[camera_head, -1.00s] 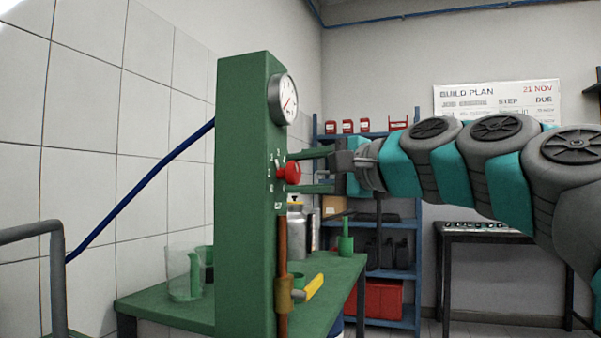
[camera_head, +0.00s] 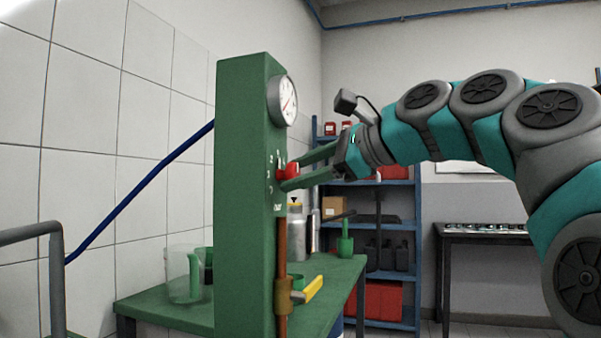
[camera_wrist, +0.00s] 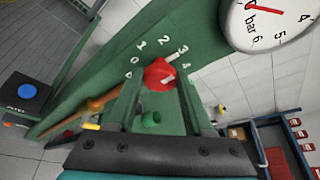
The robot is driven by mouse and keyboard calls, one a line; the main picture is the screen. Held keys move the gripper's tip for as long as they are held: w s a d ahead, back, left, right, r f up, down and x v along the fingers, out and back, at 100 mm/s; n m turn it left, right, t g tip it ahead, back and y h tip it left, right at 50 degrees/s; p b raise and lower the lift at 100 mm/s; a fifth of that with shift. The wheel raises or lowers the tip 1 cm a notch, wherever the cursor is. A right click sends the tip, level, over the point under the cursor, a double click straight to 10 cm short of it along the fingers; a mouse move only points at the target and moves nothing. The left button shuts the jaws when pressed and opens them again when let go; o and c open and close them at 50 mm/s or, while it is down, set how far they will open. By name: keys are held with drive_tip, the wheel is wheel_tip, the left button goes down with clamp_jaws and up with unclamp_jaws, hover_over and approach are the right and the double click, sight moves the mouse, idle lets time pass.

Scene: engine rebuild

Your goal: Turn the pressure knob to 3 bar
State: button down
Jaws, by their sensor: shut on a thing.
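The red pressure knob (camera_head: 292,173) sits on the front of the green post (camera_head: 243,190). In the wrist view the knob (camera_wrist: 159,74) has a white mark pointing to the upper right, close to the printed 3. White numbers 0 to 4 show around it. My gripper (camera_head: 289,174) is shut on the knob, its two green fingers on either side; they also show in the wrist view (camera_wrist: 160,84). The round white gauge (camera_head: 287,101) is above the knob. In the wrist view the gauge (camera_wrist: 268,24) is cut off; its red needle shows but its reading is unclear.
A copper pipe with a yellow-handled valve (camera_head: 313,290) runs below the knob. A green bench (camera_head: 335,285) behind holds a clear jug (camera_head: 184,275) and a metal bottle. A blue shelf (camera_head: 388,275) stands further back.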

idle(0.4)
drive_tip(key=shift+c, duration=1.5)
unclamp_jaws()
drive_tip(key=shift+d, duration=0.15)
drive_tip(key=v, duration=0.7)
drive_tip(key=shift+s+d, duration=0.15)
drive_tip(key=shift+d, duration=0.05)
drive_tip(key=shift+r, duration=0.1)
